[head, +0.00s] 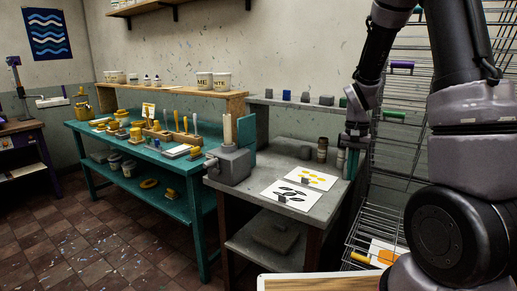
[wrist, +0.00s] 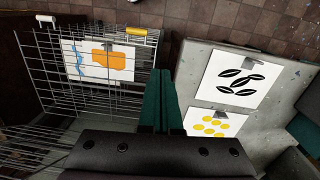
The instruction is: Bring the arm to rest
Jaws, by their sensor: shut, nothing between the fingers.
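My gripper (head: 348,166) hangs fingers-down from my arm at the right of the head view, beside the right end of the grey table (head: 262,176). In the wrist view its two green fingers (wrist: 160,98) are together with nothing between them. A sheet with black leaf shapes (head: 286,197) and a sheet with yellow dots (head: 312,178) lie on the grey table. They also show right of the fingers in the wrist view, as the black leaf sheet (wrist: 238,78) and the yellow dot sheet (wrist: 214,123). The gripper appears to touch neither sheet.
A wire rack (head: 372,222) stands at the right, partly behind my arm. A sheet with orange and blue shapes (wrist: 100,62) lies on its wire shelf. Dark jars (head: 322,150) stand at the table's back. A teal bench (head: 180,165) with tools stands left. The tiled floor (head: 100,235) is open.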

